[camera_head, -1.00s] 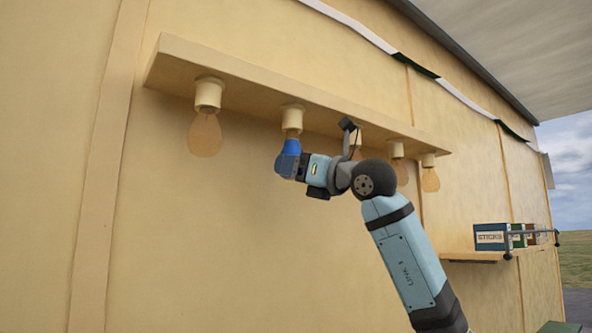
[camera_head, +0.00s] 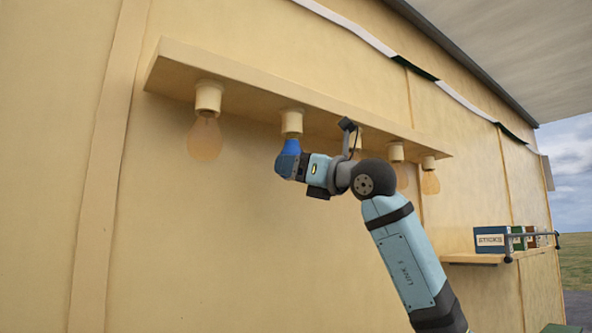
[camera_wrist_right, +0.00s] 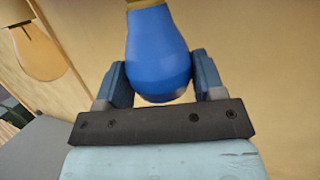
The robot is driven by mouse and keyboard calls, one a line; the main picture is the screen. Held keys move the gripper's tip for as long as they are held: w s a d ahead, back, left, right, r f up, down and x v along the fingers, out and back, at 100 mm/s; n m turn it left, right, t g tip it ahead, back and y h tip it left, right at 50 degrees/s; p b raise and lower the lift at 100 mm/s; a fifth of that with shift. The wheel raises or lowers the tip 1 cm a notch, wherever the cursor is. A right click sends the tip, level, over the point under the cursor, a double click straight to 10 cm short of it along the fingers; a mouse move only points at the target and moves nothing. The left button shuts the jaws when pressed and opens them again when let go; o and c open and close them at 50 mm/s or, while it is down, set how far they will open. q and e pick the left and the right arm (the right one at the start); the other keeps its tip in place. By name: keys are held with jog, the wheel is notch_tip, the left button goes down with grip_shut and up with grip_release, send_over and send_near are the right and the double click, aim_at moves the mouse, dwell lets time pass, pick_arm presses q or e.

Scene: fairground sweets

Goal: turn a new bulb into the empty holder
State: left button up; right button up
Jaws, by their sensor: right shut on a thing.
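A blue bulb (camera_head: 290,147) stands upright under the second cream holder (camera_head: 291,122) from the left, its top at the holder's mouth. How deep its base sits in the holder is hidden. In the right wrist view the blue bulb (camera_wrist_right: 158,45) fills the space between the two fingers, with a bit of brass-coloured base at the top edge. My right gripper (camera_head: 287,160) is shut on the bulb from below and the right; it also shows in the wrist view (camera_wrist_right: 160,80). My left gripper is not in view.
The holders hang under a cream ledge (camera_head: 170,72) on the wall. An amber bulb (camera_head: 205,139) hangs to the left, others (camera_head: 430,182) to the right, one holder partly behind my wrist. A shelf (camera_head: 480,258) with boxes (camera_head: 492,239) is lower right. The wall below left is clear.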

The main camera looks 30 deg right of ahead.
jog(key=shift+r+p, duration=0.3)
jog(key=shift+r, duration=0.3)
dwell(0.4)
dwell(0.5)
dwell(0.4)
jog(key=shift+w+n+g+y, duration=0.1)
jog(key=shift+n+g+y, duration=0.3)
jog(key=shift+y, duration=0.2)
jog(key=shift+d+n+g+y+p, duration=0.15)
jog(key=shift+n+g+y+p, duration=0.4)
jog(key=shift+y, duration=0.35)
jog(key=shift+f+b, duration=0.3)
jog(key=shift+f, duration=0.05)
jog(key=shift+r, duration=0.35)
